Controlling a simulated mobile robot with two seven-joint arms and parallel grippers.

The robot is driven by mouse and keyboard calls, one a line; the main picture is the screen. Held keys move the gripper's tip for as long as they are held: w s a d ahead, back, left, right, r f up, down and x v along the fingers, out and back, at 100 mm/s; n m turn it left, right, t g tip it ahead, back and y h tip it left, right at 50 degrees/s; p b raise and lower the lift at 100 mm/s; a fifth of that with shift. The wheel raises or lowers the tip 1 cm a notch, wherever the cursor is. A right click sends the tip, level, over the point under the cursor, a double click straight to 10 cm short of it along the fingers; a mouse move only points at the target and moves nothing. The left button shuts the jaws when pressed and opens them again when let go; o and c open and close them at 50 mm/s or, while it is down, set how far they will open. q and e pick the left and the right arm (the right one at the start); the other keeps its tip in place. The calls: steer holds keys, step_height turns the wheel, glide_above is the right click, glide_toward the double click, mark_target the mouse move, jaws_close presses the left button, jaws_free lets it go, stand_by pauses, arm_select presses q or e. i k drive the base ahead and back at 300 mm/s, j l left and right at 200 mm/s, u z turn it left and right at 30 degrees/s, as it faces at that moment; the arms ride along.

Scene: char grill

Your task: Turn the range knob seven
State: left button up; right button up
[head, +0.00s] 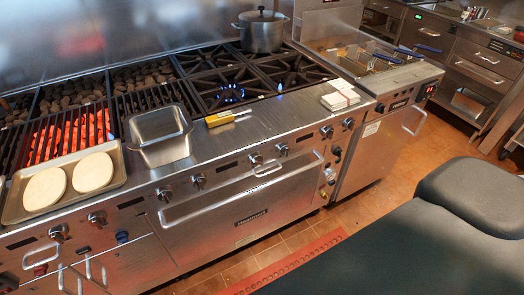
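The steel range (250,215) runs across the view, with a row of round silver-and-dark knobs along its front panel. Knobs at the left end (59,232) (97,218) sit below the charcoal grill. Further right come a middle-left pair (164,194) (198,181), a middle-right pair (256,160) (282,149) and a right-end pair (327,131) (348,123). No numbers are readable, so I cannot tell which knob is seven. Blue flames (231,95) show on the burners. Neither of my grippers is in view, and no gripper touches a knob.
A tray (118,158) with two pale flat rounds, a steel pan (158,128), a yellow-handled tool (222,118) and white stacked pieces (341,99) lie on top. A pot (262,32) stands at the back. The oven handle (240,192) projects below the knobs. A fryer (383,78) adjoins the right.

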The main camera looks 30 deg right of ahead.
mark_target(254, 159)
steer(key=k+l+z, duration=0.1)
steer(key=l, duration=0.45)
steer(key=k+l, duration=0.2)
steer(key=l, duration=0.35)
steer(key=k+l+z, duration=0.15)
steer(key=l, duration=0.35)
steer(key=k+l+z, duration=0.1)
steer(key=l, duration=0.5)
steer(key=k+l+z, duration=0.1)
steer(key=l, duration=0.45)
